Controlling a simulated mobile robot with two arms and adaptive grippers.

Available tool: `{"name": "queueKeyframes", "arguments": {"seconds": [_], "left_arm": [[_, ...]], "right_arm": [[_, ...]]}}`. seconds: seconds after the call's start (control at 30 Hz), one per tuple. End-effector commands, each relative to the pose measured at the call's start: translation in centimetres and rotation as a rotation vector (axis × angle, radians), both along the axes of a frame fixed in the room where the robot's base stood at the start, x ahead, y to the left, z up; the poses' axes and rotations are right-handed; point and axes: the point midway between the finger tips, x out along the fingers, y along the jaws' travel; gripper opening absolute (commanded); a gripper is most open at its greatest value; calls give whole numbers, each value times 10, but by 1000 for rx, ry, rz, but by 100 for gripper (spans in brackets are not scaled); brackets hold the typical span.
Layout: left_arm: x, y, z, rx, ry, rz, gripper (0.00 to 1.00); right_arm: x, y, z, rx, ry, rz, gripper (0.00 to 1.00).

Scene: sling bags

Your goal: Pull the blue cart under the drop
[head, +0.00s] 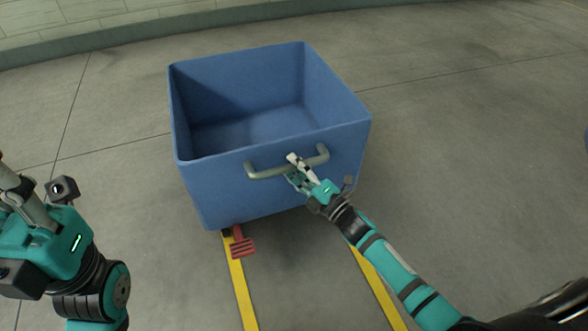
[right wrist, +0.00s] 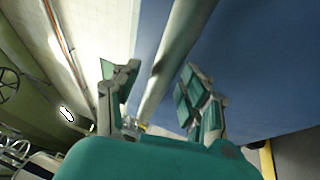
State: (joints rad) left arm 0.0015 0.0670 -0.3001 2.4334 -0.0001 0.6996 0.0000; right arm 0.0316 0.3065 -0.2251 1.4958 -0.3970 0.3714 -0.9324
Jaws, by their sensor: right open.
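The blue cart (head: 270,180) is an open, empty bin standing on the floor in the middle of the head view. A grey bar handle (head: 265,170) sticks out from its near side. My right gripper (head: 297,172) is at the middle of this handle with its fingers apart. In the right wrist view the handle (right wrist: 175,60) runs between the two open fingers (right wrist: 157,90), not clamped. My left gripper (head: 25,205) is at the left edge, well away from the cart; its fingers are partly cut off. No drop is recognisable.
A red pedal (head: 241,245) sticks out low at the cart's near side. Two yellow floor lines (head: 242,295) run from the cart toward me. A pale wall with a kerb (head: 100,35) stands behind.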

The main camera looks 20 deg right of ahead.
Motion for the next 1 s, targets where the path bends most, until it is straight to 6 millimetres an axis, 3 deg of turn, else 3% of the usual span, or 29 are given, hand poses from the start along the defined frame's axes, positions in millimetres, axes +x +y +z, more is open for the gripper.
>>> {"name": "queueKeyframes", "arguments": {"seconds": [0.37, 0.7, 1.0], "left_arm": [[0, 0, 1, 1, -6, 1, 0], [0, 0, 1, 1, -6, 0, 0], [0, 0, 1, 1, -7, 0, 0]], "right_arm": [[5, 3, 1, 0, 1, 0, 43], [5, 2, 1, 0, 0, 0, 0], [5, 2, 1, 1, 0, 0, 0]]}}
